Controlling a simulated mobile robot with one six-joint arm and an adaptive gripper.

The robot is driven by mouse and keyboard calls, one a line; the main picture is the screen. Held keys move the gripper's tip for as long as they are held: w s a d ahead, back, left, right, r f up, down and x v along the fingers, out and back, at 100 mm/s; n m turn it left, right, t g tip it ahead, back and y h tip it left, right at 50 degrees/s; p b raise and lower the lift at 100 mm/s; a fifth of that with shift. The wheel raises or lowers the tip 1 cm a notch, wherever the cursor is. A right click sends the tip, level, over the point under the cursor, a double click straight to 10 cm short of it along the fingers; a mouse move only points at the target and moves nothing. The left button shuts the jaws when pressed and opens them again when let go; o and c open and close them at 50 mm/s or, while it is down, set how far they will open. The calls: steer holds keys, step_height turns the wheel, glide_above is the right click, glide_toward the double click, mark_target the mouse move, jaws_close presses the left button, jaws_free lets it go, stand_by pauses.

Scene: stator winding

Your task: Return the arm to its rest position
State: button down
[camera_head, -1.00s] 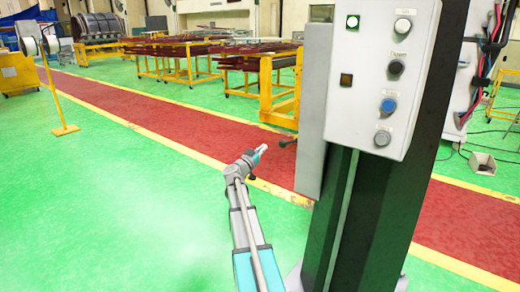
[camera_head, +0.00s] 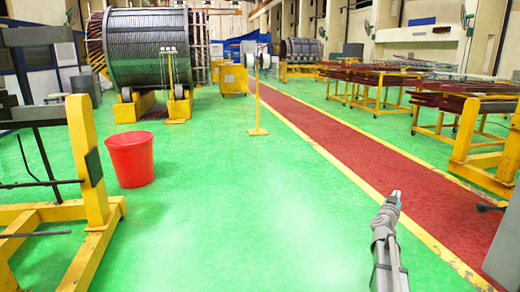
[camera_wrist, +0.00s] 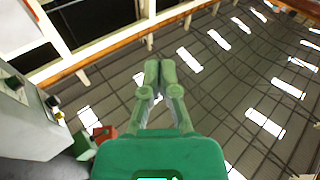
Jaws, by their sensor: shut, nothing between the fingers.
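My gripper (camera_head: 394,197) shows at the end of my arm in the lower right of the head view, small and over the green floor beside the red walkway. In the wrist view my gripper (camera_wrist: 159,70) has its two green fingers together, with nothing between them. It points toward the dark roof with bright panels. No object is near the fingertips.
A grey control box (camera_wrist: 28,118) with buttons stands at the left of the wrist view. In the head view a red bucket (camera_head: 131,159) and a yellow frame (camera_head: 88,160) stand left, and yellow racks (camera_head: 465,140) right. The green floor (camera_head: 230,200) between is clear.

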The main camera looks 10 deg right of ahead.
steer(key=w+a+f+n+y, duration=0.1)
steer(key=a+f+n+y, duration=0.15)
steer(key=a, duration=0.35)
steer(key=w+a+f+n+t+y, duration=0.1)
steer(key=a+f+n+y, duration=0.1)
steer(key=a+y, duration=0.35)
steer(key=w+a+f+n+y, duration=0.1)
steer(key=a+f+n+y, duration=0.1)
steer(key=a, duration=0.5)
steer(key=s+a+f+n+g+y, duration=0.1)
steer(key=s+a+f+g+y, duration=0.15)
steer(key=a, duration=0.35)
steer(key=s+a+f+n+g+y, duration=0.1)
steer(key=s+a+f+g+y, duration=0.1)
steer(key=a+f, duration=0.35)
steer(key=s+a+f+g, duration=0.3)
steer(key=s+a+g, duration=0.3)
steer(key=s, duration=0.6)
steer(key=s+a+f+g, duration=0.4)
steer(key=s+a+g, duration=0.15)
steer(key=s, duration=0.65)
step_height(320, 180, up, 32)
steer(key=p, duration=3.2)
steer(key=shift+w+a+m+h+p, duration=0.2)
steer(key=shift+a+m+h+p, duration=0.15)
steer(key=shift+a+m, duration=0.1)
